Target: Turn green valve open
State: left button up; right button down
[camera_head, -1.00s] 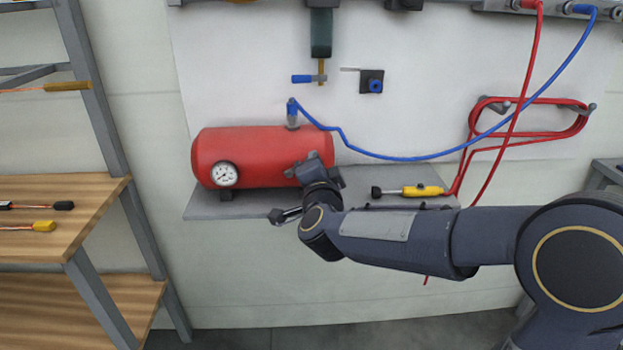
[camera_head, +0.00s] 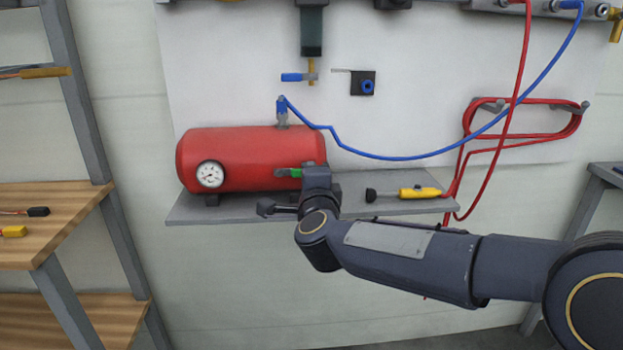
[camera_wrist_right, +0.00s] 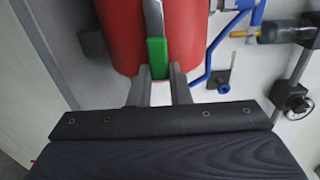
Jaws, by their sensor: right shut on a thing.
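The green valve handle (camera_head: 289,172) shows on the front right of the red tank (camera_head: 235,158) in the head view. In the right wrist view the green handle (camera_wrist_right: 157,52) stands between the two fingers of my right gripper (camera_wrist_right: 158,80), with the red tank (camera_wrist_right: 180,30) behind it. The fingers are closed around the handle's end. In the head view my right gripper (camera_head: 316,176) is at the tank's right end, and its fingertips are hard to make out. My left gripper is in neither view.
The tank sits on a grey shelf (camera_head: 390,206), with a round gauge (camera_head: 210,174) on its front. A yellow tool (camera_head: 420,191) lies right of my gripper. A blue hose (camera_head: 400,158) runs from the tank's top, and a coiled red hose (camera_head: 560,138) hangs at the right.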

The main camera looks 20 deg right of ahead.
jog(key=c, duration=1.3)
grip_release()
jog(key=shift+c, duration=0.2)
jog(key=p+v, duration=0.1)
jog(key=v, duration=0.7)
jog(key=shift+n+y, duration=0.3)
jog(key=s+f+n+g+y, duration=0.4)
jog(key=s+f+n+g, duration=0.2)
jog(key=s+f+n, duration=0.55)
jog(key=s+f+n+g+y, duration=0.4)
jog(key=s+f+n+g, duration=0.35)
jog(key=s, duration=0.75)
notch_tip(320, 180, up, 23)
jog(key=t+p, duration=0.1)
jog(key=p, duration=2.2)
jog(key=shift+w+t+p, duration=0.35)
jog(key=shift+w, duration=0.05)
